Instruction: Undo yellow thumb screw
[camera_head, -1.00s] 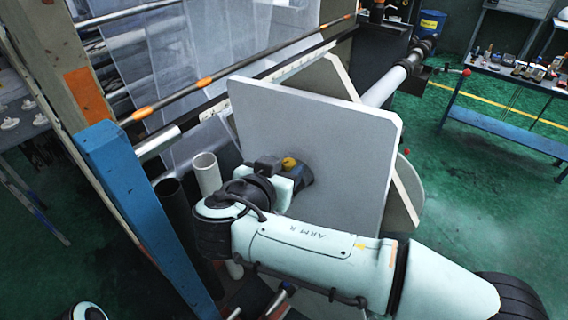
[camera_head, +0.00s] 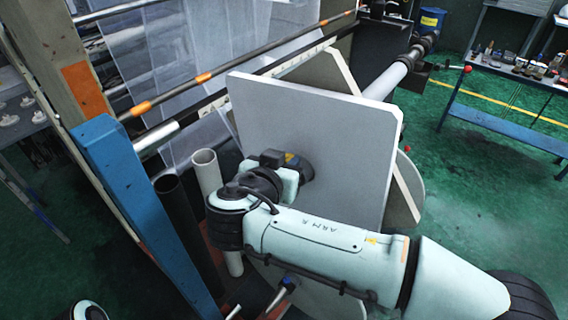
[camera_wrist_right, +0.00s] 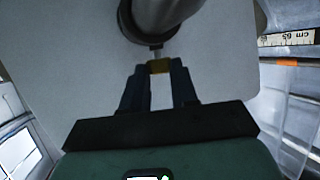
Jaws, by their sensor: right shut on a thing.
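The yellow thumb screw (camera_wrist_right: 160,66) shows as a small yellow-brown block between my fingertips in the right wrist view, below a grey round shaft end (camera_wrist_right: 160,14). My right gripper (camera_wrist_right: 159,72) is shut on it. In the head view, my right arm reaches in from the lower right to the grey plate (camera_head: 310,120). There, only a sliver of the screw (camera_head: 290,157) shows beside the dark gripper housing, and the fingertips are hidden. My left gripper is not in view.
A blue post (camera_head: 140,200) stands left of my right wrist. A white tube (camera_head: 206,172) and a black tube (camera_head: 175,205) stand between them. A roller with orange bands (camera_head: 203,78) runs behind the plate. A blue workbench (camera_head: 500,130) is at the right, with open green floor before it.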

